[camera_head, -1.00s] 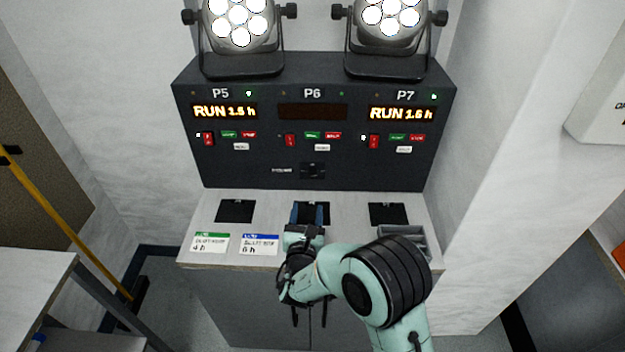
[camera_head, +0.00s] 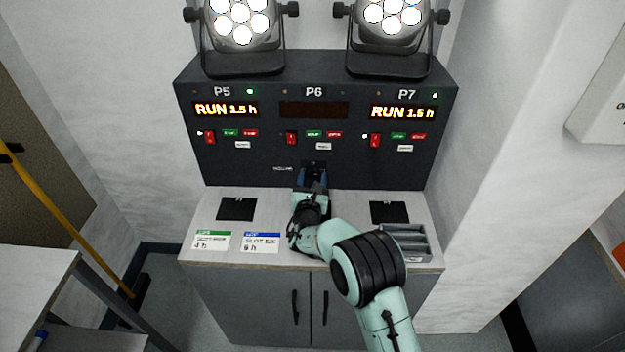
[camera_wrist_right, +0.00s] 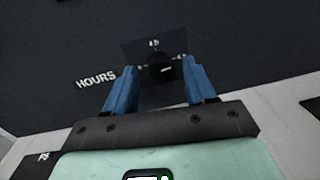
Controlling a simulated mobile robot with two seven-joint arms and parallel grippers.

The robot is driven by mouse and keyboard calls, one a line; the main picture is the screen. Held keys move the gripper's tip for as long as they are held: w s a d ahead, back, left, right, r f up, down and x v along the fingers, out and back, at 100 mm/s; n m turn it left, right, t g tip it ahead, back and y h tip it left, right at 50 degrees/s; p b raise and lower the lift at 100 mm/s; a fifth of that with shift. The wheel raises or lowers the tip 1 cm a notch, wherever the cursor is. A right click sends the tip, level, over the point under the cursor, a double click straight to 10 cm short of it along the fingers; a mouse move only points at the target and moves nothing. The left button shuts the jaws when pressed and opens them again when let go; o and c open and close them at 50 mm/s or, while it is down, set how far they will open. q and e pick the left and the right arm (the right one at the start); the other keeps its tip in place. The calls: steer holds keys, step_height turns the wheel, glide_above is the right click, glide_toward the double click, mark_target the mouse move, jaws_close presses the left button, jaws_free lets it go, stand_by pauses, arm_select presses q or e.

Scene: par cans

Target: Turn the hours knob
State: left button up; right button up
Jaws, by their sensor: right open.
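The hours knob (camera_wrist_right: 162,70) is a small dark round knob on a black square plate in the right wrist view, with the white "HOURS" label (camera_wrist_right: 96,79) to its left. My right gripper (camera_wrist_right: 159,66) is open, its two blue fingers on either side of the knob in that view. I cannot tell whether they touch it. In the head view my right gripper (camera_head: 313,178) is at the lower middle of the dark control panel (camera_head: 250,170), below P6, and mostly hides the knob. The P6 display (camera_head: 313,110) is dark. My left gripper is not in view.
P5 (camera_head: 226,110) and P7 (camera_head: 403,112) displays are lit with "RUN". Two lit par cans (camera_head: 238,20) (camera_head: 392,18) stand on top. The worktop (camera_head: 205,215) holds green and blue cards, dark square pads, and a grey tray (camera_head: 405,240) at right.

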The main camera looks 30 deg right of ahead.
jaws_close()
steer(key=shift+m+b, duration=0.8)
steer(key=shift+b, duration=0.35)
jaws_free()
steer(key=v, duration=1.3)
steer(key=shift+s+r, duration=0.15)
steer(key=shift+s, duration=0.1)
steer(key=shift+a, duration=0.1)
